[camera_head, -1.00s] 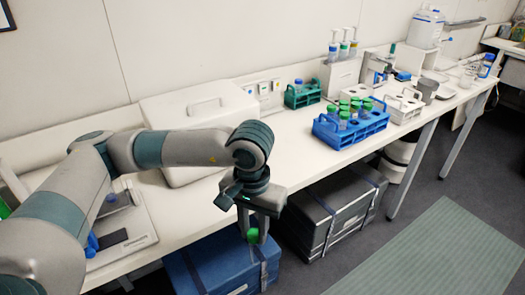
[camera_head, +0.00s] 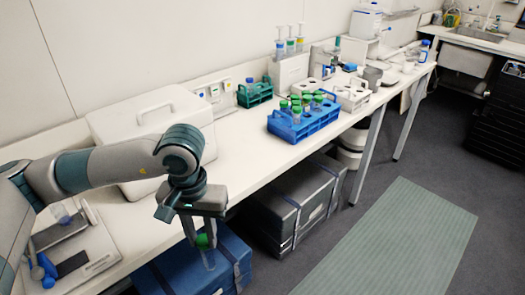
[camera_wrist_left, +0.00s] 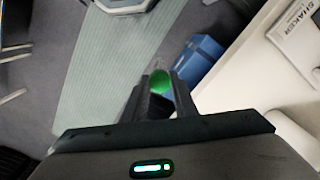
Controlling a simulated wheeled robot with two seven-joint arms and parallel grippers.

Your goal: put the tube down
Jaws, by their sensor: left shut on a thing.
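My left gripper (camera_head: 203,238) is shut on a clear tube with a green cap (camera_head: 208,258). The tube hangs upright below the fingers, in front of the bench's front edge and above the blue case on the floor. In the left wrist view the green cap (camera_wrist_left: 160,81) sits between the fingers (camera_wrist_left: 158,95). A blue rack (camera_head: 304,123) on the bench (camera_head: 245,170) holds several green-capped tubes, to the right of and behind the gripper. My right gripper is not in view.
A white lidded box (camera_head: 150,113) stands behind my left arm. A green rack (camera_head: 255,94) and a white rack (camera_head: 352,97) are also on the bench. A blue case (camera_head: 180,270) and a grey case (camera_head: 297,203) are under it. Bench surface in front of the blue rack is clear.

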